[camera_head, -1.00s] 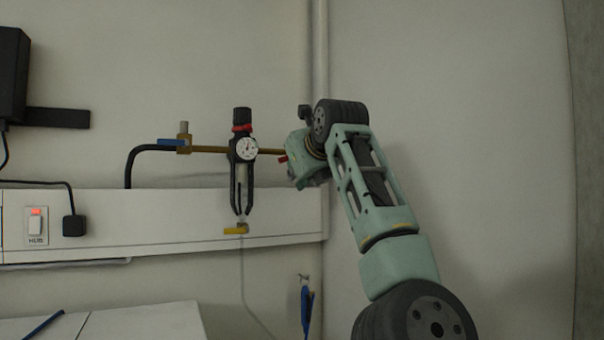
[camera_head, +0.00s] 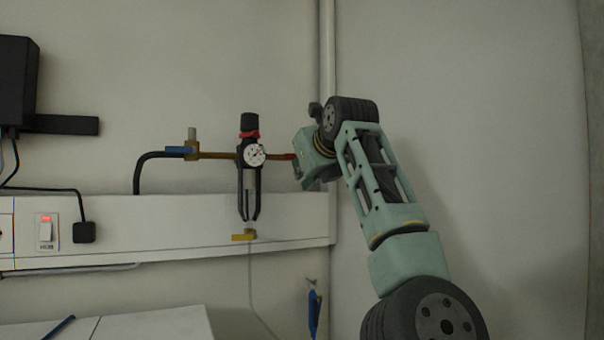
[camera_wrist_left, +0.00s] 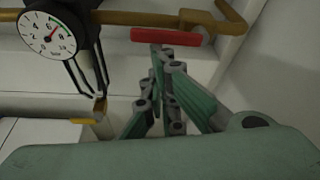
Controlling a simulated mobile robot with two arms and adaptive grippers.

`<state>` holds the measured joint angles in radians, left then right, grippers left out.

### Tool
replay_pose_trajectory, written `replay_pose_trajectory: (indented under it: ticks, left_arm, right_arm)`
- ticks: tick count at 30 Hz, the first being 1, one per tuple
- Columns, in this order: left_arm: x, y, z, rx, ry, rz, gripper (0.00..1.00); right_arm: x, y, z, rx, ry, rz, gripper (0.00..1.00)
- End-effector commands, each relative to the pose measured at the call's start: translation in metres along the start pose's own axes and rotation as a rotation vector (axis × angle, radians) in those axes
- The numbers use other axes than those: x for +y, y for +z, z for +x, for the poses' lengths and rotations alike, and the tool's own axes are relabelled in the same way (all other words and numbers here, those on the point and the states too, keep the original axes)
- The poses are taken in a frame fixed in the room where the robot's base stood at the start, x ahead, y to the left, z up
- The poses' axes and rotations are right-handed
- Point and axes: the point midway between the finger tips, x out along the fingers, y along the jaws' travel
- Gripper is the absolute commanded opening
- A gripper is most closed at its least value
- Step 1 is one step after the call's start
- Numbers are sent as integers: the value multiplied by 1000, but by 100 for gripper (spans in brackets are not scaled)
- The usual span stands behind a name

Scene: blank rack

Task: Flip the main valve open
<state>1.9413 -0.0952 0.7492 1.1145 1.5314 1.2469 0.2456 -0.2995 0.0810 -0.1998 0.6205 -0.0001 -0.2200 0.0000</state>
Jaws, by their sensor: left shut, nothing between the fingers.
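A valve with a red lever sits at the right end of the brass pipe. The lever (camera_wrist_left: 167,35) lies level across the upper middle of the left wrist view, and a bit of red shows beside my wrist in the head view (camera_head: 287,157). My left gripper (camera_wrist_left: 163,52) is shut and empty, with its fingertips just below the lever. I cannot tell whether they touch it. In the head view my wrist mostly hides the fingers. A second valve with a blue lever (camera_head: 179,150) sits at the pipe's left end. My right gripper is not in view.
A black regulator with a white gauge (camera_head: 254,155) hangs on the pipe left of my gripper. A yellow lever (camera_head: 243,237) is below it. A white wall trunking (camera_head: 180,230) runs underneath. A vertical pipe (camera_head: 327,60) stands behind my wrist. The wall to the right is bare.

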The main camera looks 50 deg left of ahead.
Motion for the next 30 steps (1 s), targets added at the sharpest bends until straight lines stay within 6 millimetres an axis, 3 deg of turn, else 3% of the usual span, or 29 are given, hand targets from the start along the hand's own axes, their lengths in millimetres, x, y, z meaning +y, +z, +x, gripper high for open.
replay_pose_trajectory:
  ticks: [5, 12, 21, 30]
  left_arm:
    - [1, -2, 0, -9, -1, -2, 0]
    - [4, -45, 17, -4, 5, -1, 0]
    - [-3, -41, -53, -4, 2, -1, 0]
    - [-5, -40, -83, -1, 6, -1, 0]
  right_arm:
    - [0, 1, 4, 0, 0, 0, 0]
    - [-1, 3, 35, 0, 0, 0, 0]
    - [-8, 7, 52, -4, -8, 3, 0]
    - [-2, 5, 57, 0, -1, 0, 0]
